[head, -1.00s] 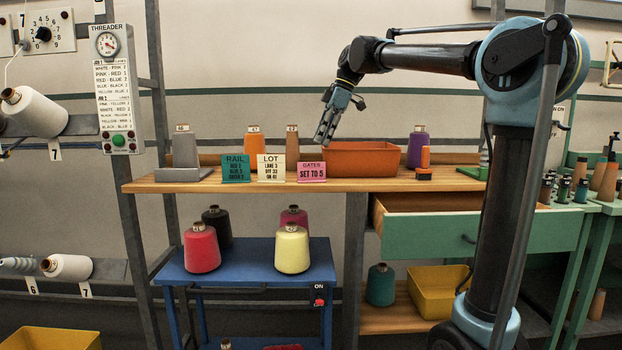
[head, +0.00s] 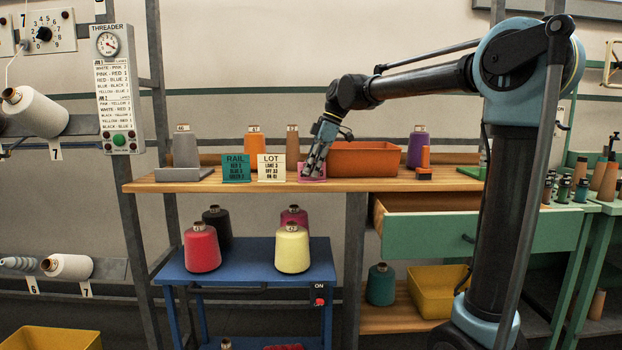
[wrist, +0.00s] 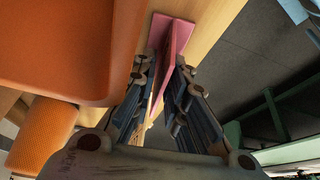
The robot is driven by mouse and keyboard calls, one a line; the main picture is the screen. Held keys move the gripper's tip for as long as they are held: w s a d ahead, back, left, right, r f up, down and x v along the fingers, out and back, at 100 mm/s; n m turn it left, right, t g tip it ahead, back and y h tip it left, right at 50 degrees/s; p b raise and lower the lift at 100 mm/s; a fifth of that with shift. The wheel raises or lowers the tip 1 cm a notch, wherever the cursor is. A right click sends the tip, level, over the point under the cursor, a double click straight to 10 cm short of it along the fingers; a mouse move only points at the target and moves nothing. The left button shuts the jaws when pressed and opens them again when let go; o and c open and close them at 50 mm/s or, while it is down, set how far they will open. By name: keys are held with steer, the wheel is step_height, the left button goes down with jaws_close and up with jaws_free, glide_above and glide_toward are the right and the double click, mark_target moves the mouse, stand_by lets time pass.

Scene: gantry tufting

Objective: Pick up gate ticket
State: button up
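The pink gate ticket (head: 320,177) stands on the wooden shelf between the LOT card and the orange bin, mostly hidden by my fingers in the head view. My gripper (head: 312,171) has come down over it, pointing down. In the wrist view the ticket (wrist: 172,50) is a thin pink folded card standing between the two fingers of my gripper (wrist: 166,75). The fingers are apart, one on each side of it, with a gap visible on the left. Whether the right finger touches it is hard to tell.
The cream LOT card (head: 271,168) and green RAIL card (head: 236,168) stand to the left. The orange bin (head: 366,160) is close on the right and behind. Cones stand along the back. The shelf's front edge (head: 250,187) is near the ticket.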

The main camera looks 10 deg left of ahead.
jaws_close()
